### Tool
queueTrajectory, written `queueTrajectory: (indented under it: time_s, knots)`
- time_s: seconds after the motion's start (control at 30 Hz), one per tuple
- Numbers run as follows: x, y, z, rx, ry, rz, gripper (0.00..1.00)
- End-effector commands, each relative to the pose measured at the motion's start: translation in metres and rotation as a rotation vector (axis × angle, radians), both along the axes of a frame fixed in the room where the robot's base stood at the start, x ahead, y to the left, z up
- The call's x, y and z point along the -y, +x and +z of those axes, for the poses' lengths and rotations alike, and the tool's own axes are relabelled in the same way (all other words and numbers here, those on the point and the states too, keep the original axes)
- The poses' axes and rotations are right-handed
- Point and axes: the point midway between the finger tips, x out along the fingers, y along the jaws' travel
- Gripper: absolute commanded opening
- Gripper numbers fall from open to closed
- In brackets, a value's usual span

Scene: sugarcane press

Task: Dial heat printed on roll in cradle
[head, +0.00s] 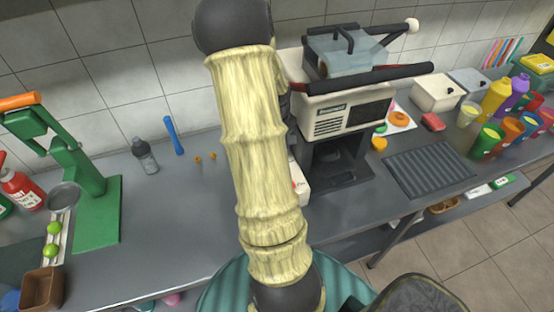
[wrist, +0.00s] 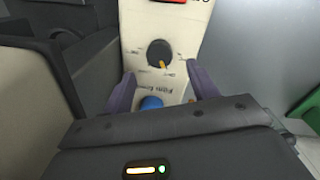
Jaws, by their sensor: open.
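In the wrist view a cream control panel (wrist: 182,28) carries a round black dial (wrist: 159,53) with an orange pointer and small marks around it. The pointer aims toward the lower right of the picture. A blue button (wrist: 151,103) sits nearer to me, and a red part (wrist: 168,2) is cut off at the top edge. The lettering is upside down and too small to read fully. My gripper (wrist: 163,84) is open, with its purple fingers on either side of the panel near the dial. In the head view part of a cream box (head: 299,184) shows behind my arm. I see no roll or cradle clearly.
A sealing machine (head: 342,112) with black handles stands right of my arm. A green press (head: 92,190) stands at the left. A grey bottle (head: 145,156) and blue stick (head: 174,136) are by the wall. Cups, bottles and a ribbed mat (head: 428,172) fill the right.

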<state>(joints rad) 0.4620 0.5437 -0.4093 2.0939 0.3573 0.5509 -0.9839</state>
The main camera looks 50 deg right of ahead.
Motion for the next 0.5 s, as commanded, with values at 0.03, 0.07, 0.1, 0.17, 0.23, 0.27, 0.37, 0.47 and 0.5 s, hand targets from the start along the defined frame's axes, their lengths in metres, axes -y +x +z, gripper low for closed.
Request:
queueTrajectory:
  time_s: [0.03, 0.07, 0.1, 0.17, 0.23, 0.27, 0.37, 0.47, 0.5]
  knots:
    - [0.0, -0.001, -0.008, -0.004, 0.003, -0.003, 0.59]
    - [0.0, -0.002, -0.012, -0.005, 0.002, -0.003, 0.59]
    - [0.0, -0.001, -0.019, -0.003, 0.004, -0.003, 0.59]
    - [0.001, -0.001, -0.029, -0.003, 0.004, -0.002, 0.59]
    - [0.001, -0.002, -0.039, -0.004, 0.003, -0.003, 0.59]
    - [0.001, -0.001, -0.043, -0.004, 0.003, -0.003, 0.59]
    - [0.001, -0.001, -0.053, -0.002, 0.002, -0.002, 0.59]
    - [0.002, -0.001, -0.058, 0.0, 0.0, -0.002, 0.59]
    - [0.002, 0.0, -0.059, 0.001, 0.0, -0.002, 0.59]
